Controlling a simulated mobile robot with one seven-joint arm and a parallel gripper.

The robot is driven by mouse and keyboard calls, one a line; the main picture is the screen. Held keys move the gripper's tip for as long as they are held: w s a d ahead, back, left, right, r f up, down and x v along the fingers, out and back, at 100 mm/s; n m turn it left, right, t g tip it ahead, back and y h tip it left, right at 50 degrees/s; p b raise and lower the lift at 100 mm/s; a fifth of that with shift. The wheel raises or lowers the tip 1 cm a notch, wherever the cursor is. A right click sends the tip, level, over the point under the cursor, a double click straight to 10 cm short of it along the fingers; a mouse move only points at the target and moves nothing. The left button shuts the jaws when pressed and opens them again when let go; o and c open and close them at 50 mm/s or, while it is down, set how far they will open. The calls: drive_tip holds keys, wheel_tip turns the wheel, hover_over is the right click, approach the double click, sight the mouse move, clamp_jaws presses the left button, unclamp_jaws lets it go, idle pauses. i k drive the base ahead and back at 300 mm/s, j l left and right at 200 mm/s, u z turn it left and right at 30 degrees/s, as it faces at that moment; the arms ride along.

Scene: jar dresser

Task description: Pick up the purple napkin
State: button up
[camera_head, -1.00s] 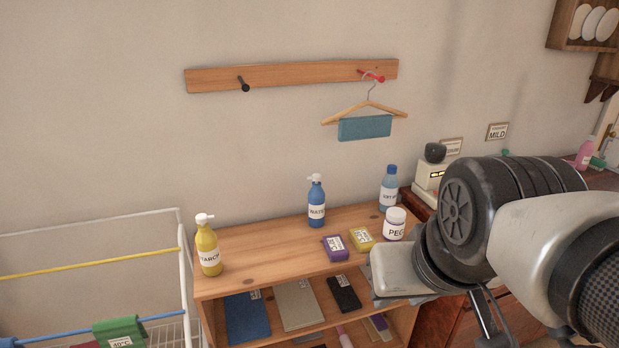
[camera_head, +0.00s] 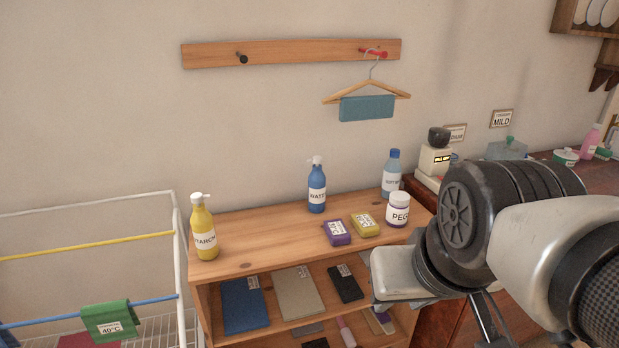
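A small purple folded napkin (camera_head: 337,233) with a white label lies on the top of the wooden dresser (camera_head: 270,240). A yellow folded piece (camera_head: 365,224) with a label lies just right of it. My gripper (camera_head: 480,310) is at the lower right, in front of the dresser's right end and apart from the napkin. My arm hides most of it, and its fingertips cannot be made out clearly.
A yellow bottle (camera_head: 204,230), blue bottle (camera_head: 317,188), light blue bottle (camera_head: 391,176) and PEGS jar (camera_head: 398,209) stand on the dresser top. Folded cloths (camera_head: 299,292) lie on the shelf below. A drying rack (camera_head: 180,240) stands at left. The dresser top's left middle is clear.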

sight(338, 234)
drive_tip(key=i+l+u, duration=0.25)
drive_tip(key=i, duration=0.3)
drive_tip(key=i+l+u, duration=0.25)
drive_tip(key=i+l, duration=0.3)
